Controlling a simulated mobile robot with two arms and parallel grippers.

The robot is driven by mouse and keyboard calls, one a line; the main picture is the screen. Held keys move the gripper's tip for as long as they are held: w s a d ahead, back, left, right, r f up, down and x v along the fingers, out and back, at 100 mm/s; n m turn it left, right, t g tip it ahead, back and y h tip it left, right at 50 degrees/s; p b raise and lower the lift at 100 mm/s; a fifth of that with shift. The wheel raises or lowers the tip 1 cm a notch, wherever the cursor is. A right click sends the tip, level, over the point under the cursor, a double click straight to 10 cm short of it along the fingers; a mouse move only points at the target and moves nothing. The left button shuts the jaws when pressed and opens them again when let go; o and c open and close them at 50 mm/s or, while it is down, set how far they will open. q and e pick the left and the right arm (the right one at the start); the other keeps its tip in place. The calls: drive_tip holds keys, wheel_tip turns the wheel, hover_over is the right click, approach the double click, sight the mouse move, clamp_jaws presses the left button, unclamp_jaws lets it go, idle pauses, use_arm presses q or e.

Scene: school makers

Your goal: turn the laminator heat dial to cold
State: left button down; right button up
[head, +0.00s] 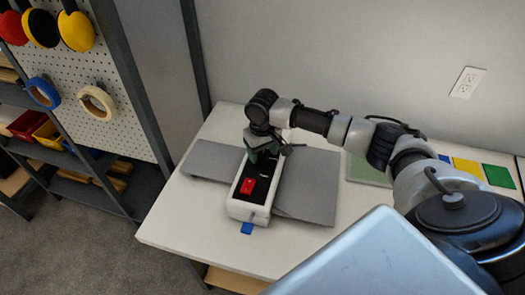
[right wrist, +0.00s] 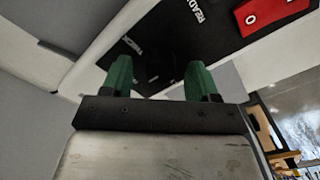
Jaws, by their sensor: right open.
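The laminator (head: 247,211) is a long white machine with a black top panel on the table. A red rocker switch (head: 248,186) sits on the panel near its front end. It also shows at the top right in the right wrist view (right wrist: 268,12), near the printed word READY. My right gripper (head: 264,155) is over the far part of the panel, pointing down. In the right wrist view its two green fingers (right wrist: 160,80) are apart, with the black panel beyond them. The heat dial is too dark to make out clearly between the fingers. My left gripper is out of view.
Grey flat trays (head: 309,190) extend from both sides of the laminator. A green mat (head: 366,172) and coloured squares (head: 467,172) lie to the right on the white table (head: 180,225). A pegboard rack (head: 95,105) with tape rolls and ear muffs stands at left.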

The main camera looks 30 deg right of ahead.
drive_tip(key=shift+f, duration=0.15)
drive_tip(key=shift+c, duration=1.1)
drive_tip(key=c, duration=0.7)
drive_tip(key=shift+r+n+p, duration=0.2)
drive_tip(key=shift+n+p, duration=1.1)
drive_tip(key=shift+p, duration=0.2)
drive_tip(key=n+p, duration=0.2)
drive_tip(key=n, duration=0.1)
drive_tip(key=shift+n+p, duration=0.3)
drive_tip(key=n+p, duration=0.1)
drive_tip(key=n, duration=0.1)
drive_tip(key=shift+f+n, duration=0.1)
drive_tip(key=shift+n, duration=0.2)
drive_tip(key=n+p, duration=0.1)
drive_tip(key=n, duration=0.1)
drive_tip(key=shift+n, duration=0.4)
drive_tip(key=n, duration=0.3)
drive_tip(key=shift+f, duration=0.1)
use_arm(q)
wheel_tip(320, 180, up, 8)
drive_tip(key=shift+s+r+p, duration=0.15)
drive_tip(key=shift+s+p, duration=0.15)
drive_tip(key=shift+p, duration=0.05)
use_arm(e)
drive_tip(key=shift+n, duration=1.7)
